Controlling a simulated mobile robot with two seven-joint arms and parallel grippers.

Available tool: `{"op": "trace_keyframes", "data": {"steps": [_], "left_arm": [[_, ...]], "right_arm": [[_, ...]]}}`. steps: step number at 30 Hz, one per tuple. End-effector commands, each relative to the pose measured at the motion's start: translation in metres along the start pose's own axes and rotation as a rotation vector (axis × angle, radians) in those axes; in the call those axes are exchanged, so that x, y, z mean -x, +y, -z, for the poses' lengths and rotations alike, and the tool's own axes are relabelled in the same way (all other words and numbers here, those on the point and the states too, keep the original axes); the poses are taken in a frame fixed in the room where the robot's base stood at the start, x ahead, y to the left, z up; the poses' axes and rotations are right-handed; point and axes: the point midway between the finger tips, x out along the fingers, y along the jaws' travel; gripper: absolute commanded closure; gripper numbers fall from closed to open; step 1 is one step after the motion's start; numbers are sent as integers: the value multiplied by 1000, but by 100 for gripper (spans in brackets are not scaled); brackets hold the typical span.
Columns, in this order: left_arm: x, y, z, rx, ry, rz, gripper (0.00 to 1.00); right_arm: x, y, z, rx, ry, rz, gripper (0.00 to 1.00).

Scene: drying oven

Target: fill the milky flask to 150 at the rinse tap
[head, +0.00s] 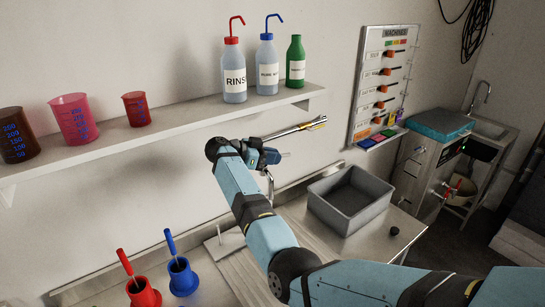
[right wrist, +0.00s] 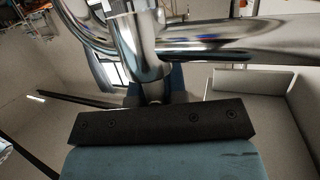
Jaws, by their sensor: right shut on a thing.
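My right gripper (head: 268,157) is at the end of the blue arm, in front of the wall below the shelf. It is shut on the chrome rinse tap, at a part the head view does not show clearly. A thin bent chrome spout (head: 269,182) hangs just below the gripper. In the right wrist view the tap's thick chrome pipes (right wrist: 137,45) fill the top, close to the gripper. I cannot make out a milky flask in either view. My left gripper is not in view.
The shelf (head: 165,133) holds brown (head: 17,135), pink (head: 74,118) and red (head: 136,109) beakers and several squeeze bottles, one marked RINSE (head: 234,75). A grey bin (head: 348,198) stands right of the gripper. Red (head: 143,292) and blue (head: 182,277) holders stand at the front left.

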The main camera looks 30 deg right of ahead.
Motion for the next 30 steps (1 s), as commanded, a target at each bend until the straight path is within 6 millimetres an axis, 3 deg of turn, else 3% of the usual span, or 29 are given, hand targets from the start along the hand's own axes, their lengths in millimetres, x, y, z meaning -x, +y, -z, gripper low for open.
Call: {"op": "trace_keyframes", "data": {"steps": [17,25,30], "left_arm": [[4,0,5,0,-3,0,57],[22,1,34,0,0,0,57],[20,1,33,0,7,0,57]], "right_arm": [[1,0,2,8,-1,17,100],[2,-4,3,60,-2,183,100],[1,-8,-2,88,-1,282,100]]}}
